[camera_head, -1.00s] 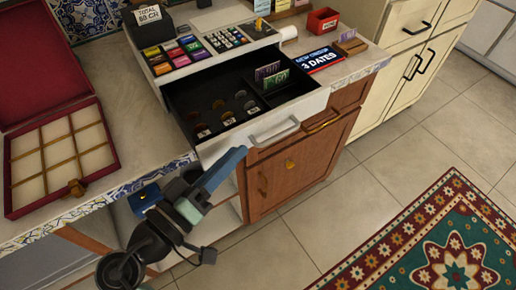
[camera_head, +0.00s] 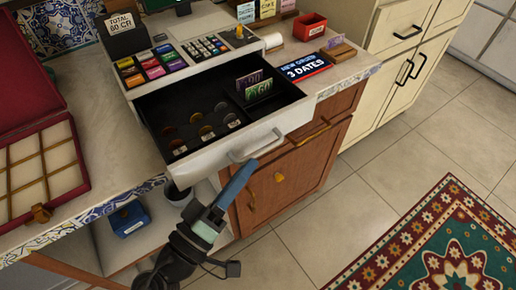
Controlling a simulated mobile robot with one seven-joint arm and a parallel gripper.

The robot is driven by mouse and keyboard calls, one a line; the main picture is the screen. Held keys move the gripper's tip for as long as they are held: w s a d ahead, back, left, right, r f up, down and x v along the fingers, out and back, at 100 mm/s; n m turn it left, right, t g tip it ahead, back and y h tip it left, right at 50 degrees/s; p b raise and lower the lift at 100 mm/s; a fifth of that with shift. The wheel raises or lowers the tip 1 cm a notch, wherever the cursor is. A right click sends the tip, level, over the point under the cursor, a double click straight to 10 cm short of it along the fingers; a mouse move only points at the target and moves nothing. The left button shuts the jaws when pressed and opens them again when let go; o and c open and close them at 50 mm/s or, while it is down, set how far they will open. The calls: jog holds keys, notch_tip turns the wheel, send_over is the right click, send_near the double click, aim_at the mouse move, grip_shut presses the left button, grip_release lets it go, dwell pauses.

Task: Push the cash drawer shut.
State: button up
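The cash drawer (camera_head: 205,160) is pulled out from under the register (camera_head: 168,62), over the counter's front edge. Its black tray shows coins at the front and upright banknotes (camera_head: 256,86) at the right. A grey bar handle (camera_head: 257,146) is on its white front.
A red compartment box (camera_head: 40,170) lies open on the counter at the left. A "3 dates" sign (camera_head: 305,65) and a red bin (camera_head: 310,27) stand right of the register. A blue box (camera_head: 130,219) sits on the shelf below. The tiled floor at the right is clear up to the rug (camera_head: 440,250).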

aim_at(257, 152)
jog(key=shift+x, duration=2.3)
jog(key=shift+c, duration=0.2)
grip_shut()
jog(key=shift+f, duration=0.1)
